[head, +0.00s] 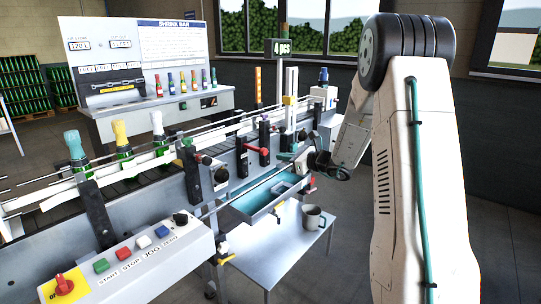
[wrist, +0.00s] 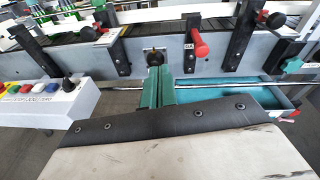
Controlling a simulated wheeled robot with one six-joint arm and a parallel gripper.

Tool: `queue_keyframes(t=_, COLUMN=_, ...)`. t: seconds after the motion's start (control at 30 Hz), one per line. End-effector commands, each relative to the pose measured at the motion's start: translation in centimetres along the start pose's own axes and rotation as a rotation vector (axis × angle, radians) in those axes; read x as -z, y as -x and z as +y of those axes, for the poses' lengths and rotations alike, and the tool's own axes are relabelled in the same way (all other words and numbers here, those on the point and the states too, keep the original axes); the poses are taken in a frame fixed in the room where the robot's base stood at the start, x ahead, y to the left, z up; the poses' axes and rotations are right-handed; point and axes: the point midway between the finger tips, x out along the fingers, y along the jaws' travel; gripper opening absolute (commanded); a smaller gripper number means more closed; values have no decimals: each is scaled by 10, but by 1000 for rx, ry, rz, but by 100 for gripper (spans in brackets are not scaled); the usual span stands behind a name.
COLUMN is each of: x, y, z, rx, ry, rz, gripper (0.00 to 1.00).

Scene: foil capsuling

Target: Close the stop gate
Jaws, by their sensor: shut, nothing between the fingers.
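A red-handled lever (head: 256,149) sits on the front side of the conveyor, on a black bracket. It also shows in the wrist view (wrist: 201,46), beside a small label that I cannot fully read; it looks like the stop gate's handle. The gate itself is not clearly visible. My gripper (wrist: 155,78) has teal fingers, shut and empty. In the wrist view they are left of the red handle and apart from it, in front of a black knob (wrist: 153,54) on the conveyor side. The fingertips are hard to make out in the head view.
A teal-lined tray (head: 262,193) hangs below the rail. A mug (head: 312,217) stands on the low table (head: 275,251). The control box (head: 131,262) is at the left. Bottles with teal, yellow (head: 121,134) and white caps stand on the conveyor. A green-handled lever (wrist: 292,65) is at the right.

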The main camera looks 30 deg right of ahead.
Motion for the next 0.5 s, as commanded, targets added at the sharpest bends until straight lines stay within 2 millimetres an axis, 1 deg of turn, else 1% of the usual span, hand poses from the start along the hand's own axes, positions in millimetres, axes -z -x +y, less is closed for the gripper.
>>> queue_keyframes(t=0.03, x=17, y=3, z=-19, rx=55, ry=-52, rz=-4, gripper=0)
queue_keyframes(t=0.1, x=32, y=7, z=-39, rx=115, ry=-107, rz=-13, gripper=0)
queue_keyframes(t=0.2, x=44, y=10, z=-54, rx=163, ry=-149, rz=-21, gripper=0)
queue_keyframes(t=0.27, x=46, y=8, z=-57, rx=173, ry=-158, rz=-24, gripper=0)
queue_keyframes(t=0.37, x=46, y=-3, z=-60, rx=175, ry=-160, rz=-26, gripper=0)
queue_keyframes(t=0.47, x=46, y=-21, z=-62, rx=173, ry=-159, rz=-24, gripper=0)
queue_keyframes(t=0.5, x=45, y=-29, z=-63, rx=171, ry=-159, rz=-25, gripper=0)
